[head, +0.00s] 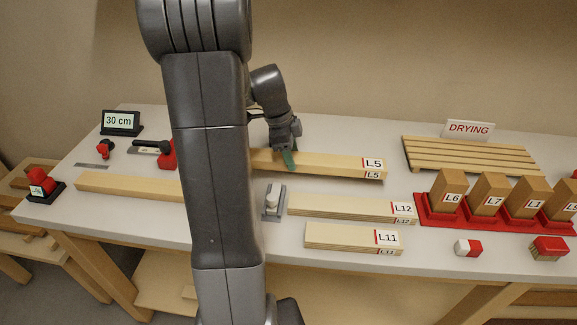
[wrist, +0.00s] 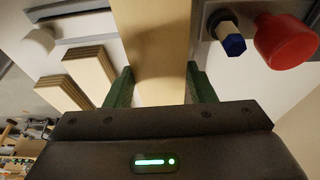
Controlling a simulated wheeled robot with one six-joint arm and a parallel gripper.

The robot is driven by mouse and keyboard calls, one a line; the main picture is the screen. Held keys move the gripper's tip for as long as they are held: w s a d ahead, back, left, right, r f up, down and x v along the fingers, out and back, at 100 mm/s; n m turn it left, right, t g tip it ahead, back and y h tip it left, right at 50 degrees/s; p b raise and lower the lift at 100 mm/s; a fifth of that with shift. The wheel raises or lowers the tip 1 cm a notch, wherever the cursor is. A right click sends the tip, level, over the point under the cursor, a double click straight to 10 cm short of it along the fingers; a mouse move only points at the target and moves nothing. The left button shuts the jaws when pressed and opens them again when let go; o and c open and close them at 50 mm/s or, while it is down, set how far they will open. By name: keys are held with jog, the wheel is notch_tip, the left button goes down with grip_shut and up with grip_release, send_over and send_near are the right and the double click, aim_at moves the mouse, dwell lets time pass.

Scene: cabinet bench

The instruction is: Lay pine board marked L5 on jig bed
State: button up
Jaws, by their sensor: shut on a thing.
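The pine board marked L5 (head: 335,163) lies lengthwise across the back middle of the bench; my arm hides its left part. My gripper (head: 288,158) is shut across the board, left of its label. In the wrist view the green fingers of my gripper (wrist: 160,88) stand on either side of the board (wrist: 153,45). I cannot tell whether the board rests on something or is slightly raised.
Boards L12 (head: 345,206) and L11 (head: 345,237) lie in front of L5. A red rack (head: 436,217) with upright labelled blocks stands right, before the slatted drying rack (head: 470,155). A red-and-black tool (head: 166,153) and a 30 cm sign (head: 120,122) stand left.

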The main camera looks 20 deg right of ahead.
aim_at(280, 156)
jog(key=shift+f, duration=2.15)
jog(key=shift+f, duration=0.2)
jog(key=o, duration=1.4)
jog(key=v, duration=1.2)
jog(key=shift+r, duration=0.15)
